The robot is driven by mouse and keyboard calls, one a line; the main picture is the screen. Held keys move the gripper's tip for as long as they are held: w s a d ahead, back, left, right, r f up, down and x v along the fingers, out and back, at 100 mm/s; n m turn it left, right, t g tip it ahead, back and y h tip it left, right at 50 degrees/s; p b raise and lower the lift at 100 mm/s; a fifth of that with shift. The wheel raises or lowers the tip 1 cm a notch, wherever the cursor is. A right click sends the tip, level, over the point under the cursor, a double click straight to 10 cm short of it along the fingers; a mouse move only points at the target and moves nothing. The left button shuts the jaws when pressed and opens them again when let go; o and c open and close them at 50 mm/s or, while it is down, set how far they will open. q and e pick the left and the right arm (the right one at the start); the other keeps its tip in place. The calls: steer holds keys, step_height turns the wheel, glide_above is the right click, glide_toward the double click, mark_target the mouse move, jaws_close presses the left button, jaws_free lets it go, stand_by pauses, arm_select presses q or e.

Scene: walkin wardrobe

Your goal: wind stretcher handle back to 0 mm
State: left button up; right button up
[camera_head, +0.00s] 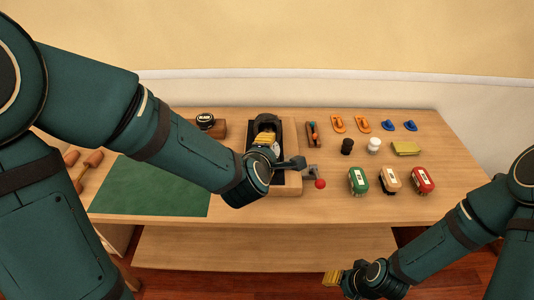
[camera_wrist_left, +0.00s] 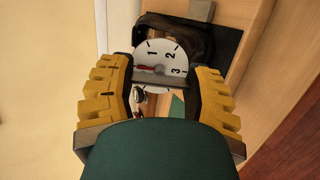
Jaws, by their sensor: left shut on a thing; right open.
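The stretcher's white dial (camera_wrist_left: 158,56) shows in the left wrist view, with the figures 1, 2 and 3 readable. A red pointer (camera_wrist_left: 146,69) lies on its left side, before the 1; no 0 is readable. A dark grey bar, apparently the stretcher handle (camera_wrist_left: 160,82), crosses in front of the dial between the yellow fingers. My left gripper (camera_head: 265,138) is shut on this bar, in front of the black shoe (camera_head: 266,121). In the head view, my wrist hides much of the stretcher. My right gripper (camera_head: 332,278) is open, low before the table.
Green, tan and red brushes (camera_head: 390,180) stand farther right, with small jars and coloured clips behind. A green mat (camera_head: 150,187) lies left. The table's front right is clear.

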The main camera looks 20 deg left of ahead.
stand_by(0.3)
arm_select(q)
steer(key=o, duration=1.2)
step_height(320, 180, up, 10)
steer(key=shift+f, duration=0.1)
